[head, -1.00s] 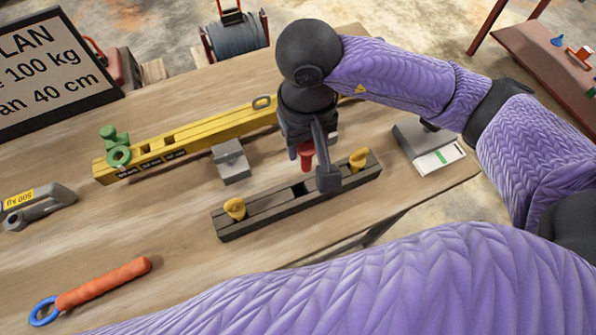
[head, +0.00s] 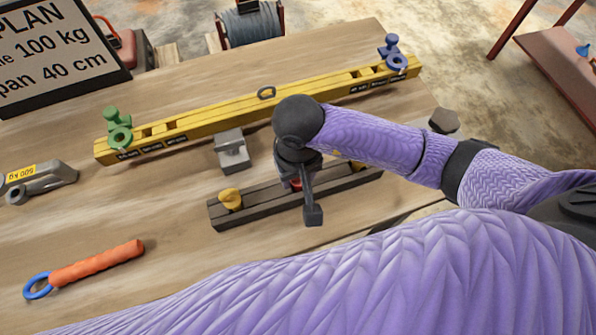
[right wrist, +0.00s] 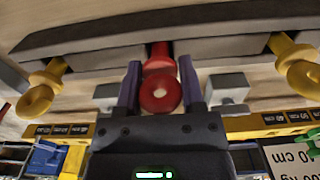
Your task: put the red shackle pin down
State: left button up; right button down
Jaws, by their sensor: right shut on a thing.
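The red shackle pin (right wrist: 160,92), with a round eyed head, is between the two fingers of my right gripper (right wrist: 159,92). Its red shaft points at the dark rack (right wrist: 215,48). In the head view my right gripper (head: 302,198) is low over the middle of the dark rack (head: 262,210), and only a bit of the red pin (head: 296,183) shows. I cannot tell whether the pin's tip is inside the rack's slot. Yellow pins stand at both rack ends in the wrist view, one of them the left-hand yellow pin (head: 230,198) in the head view. My left gripper is not in view.
A yellow beam (head: 215,117) with a green shackle (head: 118,128) and a blue shackle (head: 393,52) lies behind the rack. A grey block (head: 231,150) stands between them.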

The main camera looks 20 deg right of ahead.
jog(key=shift+c, duration=2.4)
grip_release()
jog(key=shift+o, duration=1.1)
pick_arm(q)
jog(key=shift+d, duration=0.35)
pick_arm(e)
jog(key=shift+o, duration=0.3)
jog(key=shift+r+p, duration=0.25)
jog(key=shift+p, duration=0.15)
notch_tip(320, 180, up, 12)
jog(key=shift+f+p, duration=0.15)
jog(key=shift+p, duration=0.65)
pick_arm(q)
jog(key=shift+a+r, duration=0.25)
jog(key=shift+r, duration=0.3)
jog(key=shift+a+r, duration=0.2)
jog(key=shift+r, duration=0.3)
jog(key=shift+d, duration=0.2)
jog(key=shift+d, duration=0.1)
